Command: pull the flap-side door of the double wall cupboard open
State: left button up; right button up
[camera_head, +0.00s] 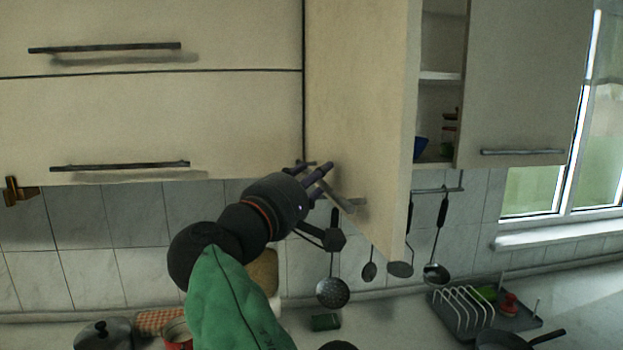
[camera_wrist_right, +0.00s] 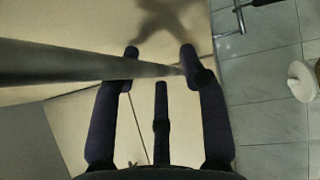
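The double wall cupboard has a cream flap-side door (camera_head: 360,100) that stands swung out, with shelves showing between it and the other door (camera_head: 520,70), which looks closed. The bar handle (camera_head: 343,200) sits near the open door's lower edge. My right gripper (camera_head: 318,172), on the green-sleeved arm, is at this handle. In the right wrist view, the handle (camera_wrist_right: 60,62) crosses in front of the left finger and its end reaches the right finger. The fingers (camera_wrist_right: 160,52) are spread apart; firm contact cannot be told. My left gripper is out of view.
Flap fronts (camera_head: 150,120) with two handles are at the left. Ladles and skimmers (camera_head: 333,290) hang below the open door. A dish rack (camera_head: 465,305) and a pan (camera_head: 505,340) stand on the counter. The window (camera_head: 560,150) is at the right.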

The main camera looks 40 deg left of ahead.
jog(key=v, duration=0.7)
jog(key=shift+s, duration=0.25)
jog(key=shift+d, duration=0.1)
dwell(0.4)
